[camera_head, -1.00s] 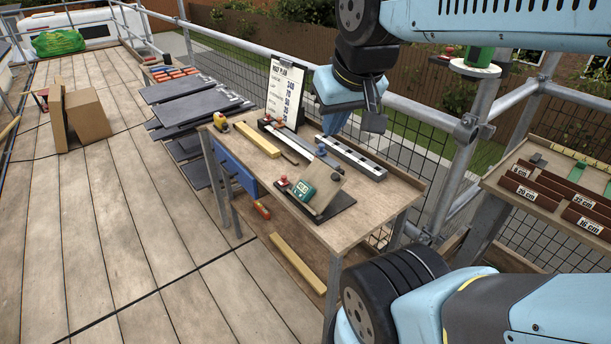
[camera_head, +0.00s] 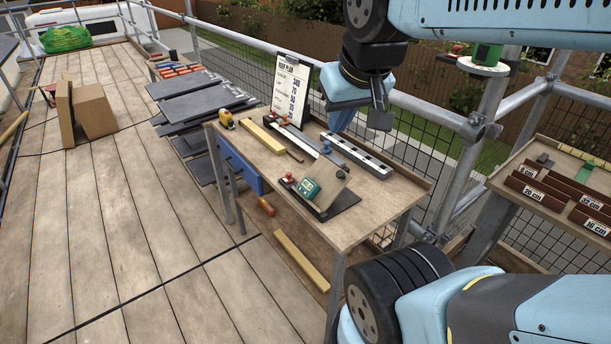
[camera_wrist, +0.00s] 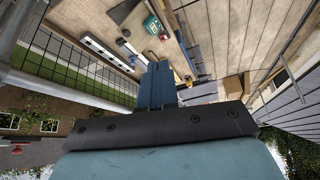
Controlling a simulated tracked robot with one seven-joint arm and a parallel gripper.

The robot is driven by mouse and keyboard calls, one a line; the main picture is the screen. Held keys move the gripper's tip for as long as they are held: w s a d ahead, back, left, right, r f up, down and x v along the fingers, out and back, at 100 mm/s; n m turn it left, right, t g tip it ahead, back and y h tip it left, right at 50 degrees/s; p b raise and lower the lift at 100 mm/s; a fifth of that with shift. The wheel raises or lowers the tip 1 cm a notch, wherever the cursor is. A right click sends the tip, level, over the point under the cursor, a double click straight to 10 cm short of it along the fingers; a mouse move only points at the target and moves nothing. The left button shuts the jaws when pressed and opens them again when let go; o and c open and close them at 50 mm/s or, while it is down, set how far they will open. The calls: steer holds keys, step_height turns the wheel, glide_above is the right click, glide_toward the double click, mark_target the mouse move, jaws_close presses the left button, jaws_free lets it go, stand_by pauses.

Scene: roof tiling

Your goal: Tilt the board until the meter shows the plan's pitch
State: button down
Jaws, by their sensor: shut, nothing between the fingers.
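The tilting board (camera_head: 329,184) stands raised at a slant on its dark base (camera_head: 340,204) near the front of the workbench. A teal meter (camera_head: 309,189) sits on the board's lower part; its reading is too small to make out. A red knob (camera_head: 289,178) is at the base's left end. The roof plan (camera_head: 291,88) stands on a clipboard at the back of the bench; its pitch line is not legible. My gripper (camera_head: 340,118) is above the back of the bench, apart from the board. In the wrist view my gripper (camera_wrist: 157,70) has its blue fingers together and empty, and the meter (camera_wrist: 152,25) shows beyond.
On the bench (camera_head: 360,229) lie a yellow tape measure (camera_head: 226,119), a wooden strip (camera_head: 262,138) and a slotted grey rail (camera_head: 357,155). A rack of labelled bins (camera_head: 555,190) stands right. Slates (camera_head: 200,100) are stacked behind left. A railing runs behind the bench.

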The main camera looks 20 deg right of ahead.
stand_by(0.6)
steer(key=c, duration=1.6)
jaws_free()
steer(key=shift+w+d, duration=0.1)
steer(key=shift+w, duration=0.15)
steer(key=o, duration=0.7)
steer(key=w+d+f+m+g, duration=0.3)
steer(key=w+m, duration=0.4)
steer(key=w, duration=0.3)
steer(key=shift+d+f+m, duration=0.4)
steer(key=shift+d+f, duration=0.2)
steer(key=shift+d, duration=0.4)
steer(key=m+g, duration=0.3)
steer(key=m, duration=0.4)
glide_toward(340, 172)
step_height(340, 172, down, 9)
steer(key=shift+s+r, duration=0.15)
jaws_close()
